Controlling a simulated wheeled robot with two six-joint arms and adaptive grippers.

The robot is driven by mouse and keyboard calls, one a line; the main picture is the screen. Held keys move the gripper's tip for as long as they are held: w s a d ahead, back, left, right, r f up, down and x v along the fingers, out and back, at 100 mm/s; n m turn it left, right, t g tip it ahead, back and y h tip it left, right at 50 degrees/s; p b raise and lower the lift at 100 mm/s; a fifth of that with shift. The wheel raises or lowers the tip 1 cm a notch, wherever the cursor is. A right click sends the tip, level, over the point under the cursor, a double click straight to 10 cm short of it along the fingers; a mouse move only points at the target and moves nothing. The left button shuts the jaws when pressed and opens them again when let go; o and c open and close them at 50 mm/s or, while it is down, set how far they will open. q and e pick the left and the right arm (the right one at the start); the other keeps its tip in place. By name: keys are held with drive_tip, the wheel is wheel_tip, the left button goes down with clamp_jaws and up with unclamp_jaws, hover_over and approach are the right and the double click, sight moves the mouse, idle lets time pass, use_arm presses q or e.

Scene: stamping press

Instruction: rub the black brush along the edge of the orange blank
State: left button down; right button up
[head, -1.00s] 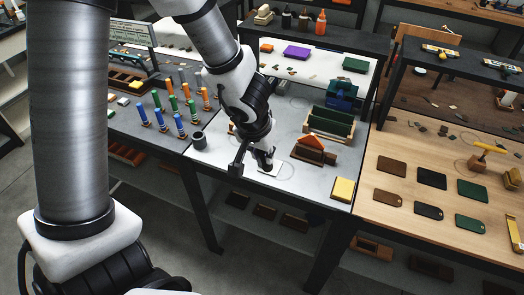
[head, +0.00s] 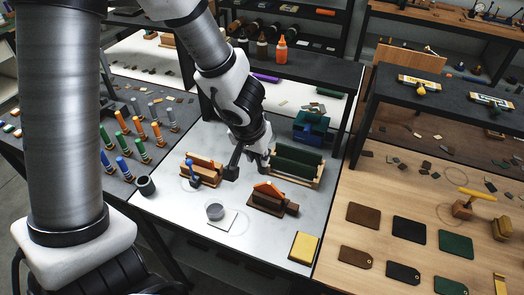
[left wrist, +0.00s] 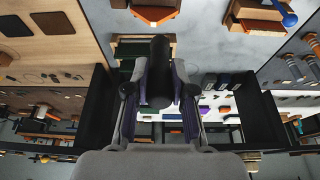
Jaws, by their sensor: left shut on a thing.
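My left gripper (head: 248,166) is above the grey bench, between two wooden holders. In the left wrist view it (left wrist: 162,110) is shut on a black cylinder, the black brush (left wrist: 160,72), seen nearly end-on. The orange blank (head: 268,188) stands edge-up in a brown wooden holder (head: 265,204), in front and slightly right of the gripper. The brush appears apart from the blank. In the wrist view that holder (left wrist: 153,14) is partly cut off at the top. My right gripper is not in view.
A wooden rack (head: 202,175) with orange pieces and a blue-ended tool stands left of the gripper. A green-filled wooden rack (head: 297,166) stands behind right.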

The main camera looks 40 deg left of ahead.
sight(261, 169)
use_arm(q)
drive_tip(key=shift+s+r, duration=0.1)
drive_tip(key=shift+s, duration=0.25)
drive_tip(key=b+x, duration=0.1)
drive_tip(key=x, duration=0.1)
drive_tip(key=w+b+x, duration=0.1)
drive_tip(key=x, duration=0.2)
drive_tip(key=shift+w+d+b, duration=0.15)
drive_tip(key=shift+d+b, duration=0.05)
drive_tip(key=shift+b, duration=0.15)
drive_tip(key=shift+s+f+b, duration=0.25)
drive_tip(key=shift+f+b, duration=0.1)
drive_tip(key=shift+f, duration=0.05)
drive_tip(key=shift+s+d+r+p, duration=0.2)
drive_tip(key=shift+d+r+p, duration=0.1)
drive_tip(key=shift+r+p, duration=0.2)
drive_tip(key=shift+a, duration=0.1)
drive_tip(key=shift+a+f, duration=0.2)
drive_tip(key=shift+a, duration=0.15)
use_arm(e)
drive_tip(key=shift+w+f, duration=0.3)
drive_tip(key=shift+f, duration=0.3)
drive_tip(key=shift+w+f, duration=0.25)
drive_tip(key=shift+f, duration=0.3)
use_arm(q)
drive_tip(key=shift+s, duration=0.1)
